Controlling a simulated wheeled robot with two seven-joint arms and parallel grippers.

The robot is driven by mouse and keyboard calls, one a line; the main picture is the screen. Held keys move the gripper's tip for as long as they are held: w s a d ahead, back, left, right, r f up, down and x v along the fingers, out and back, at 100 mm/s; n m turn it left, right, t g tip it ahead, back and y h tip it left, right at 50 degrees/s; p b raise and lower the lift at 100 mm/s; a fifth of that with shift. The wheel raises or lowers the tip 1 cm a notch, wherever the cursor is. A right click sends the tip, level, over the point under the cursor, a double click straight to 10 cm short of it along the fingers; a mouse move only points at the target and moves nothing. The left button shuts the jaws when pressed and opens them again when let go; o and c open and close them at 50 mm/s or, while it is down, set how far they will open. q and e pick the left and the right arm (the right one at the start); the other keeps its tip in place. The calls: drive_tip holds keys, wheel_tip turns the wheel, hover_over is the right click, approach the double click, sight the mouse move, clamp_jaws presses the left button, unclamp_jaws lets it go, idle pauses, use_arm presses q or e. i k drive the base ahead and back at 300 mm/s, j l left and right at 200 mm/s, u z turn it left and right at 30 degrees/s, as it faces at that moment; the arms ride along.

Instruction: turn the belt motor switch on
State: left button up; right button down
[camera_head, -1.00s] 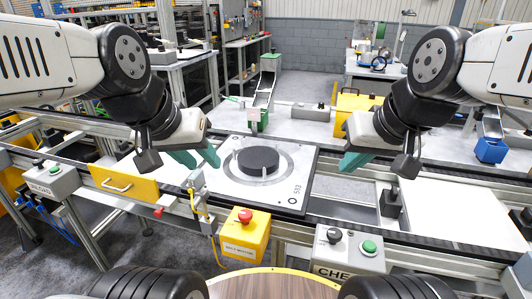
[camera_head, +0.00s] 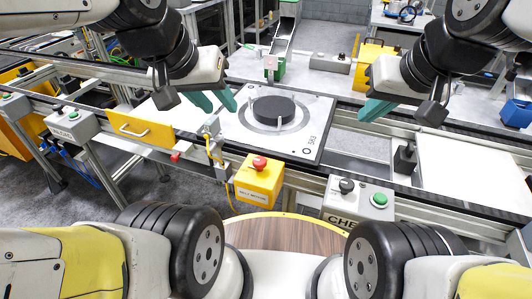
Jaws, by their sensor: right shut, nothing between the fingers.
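My right gripper (camera_head: 374,109) is shut and empty, to the right of the pallet. Neither gripper touches the switch.
A pallet (camera_head: 312,143) with a black disc (camera_head: 273,109) sits on the conveyor. A grey control box (camera_head: 357,204) with a black knob and green button stands to the right. A yellow handled panel (camera_head: 140,128) and another grey box (camera_head: 72,124) are to the left.

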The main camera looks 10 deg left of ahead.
sight(258, 163)
drive_tip(key=l+u, duration=0.35)
drive_tip(key=k+l+u, duration=0.1)
drive_tip(key=u, duration=0.25)
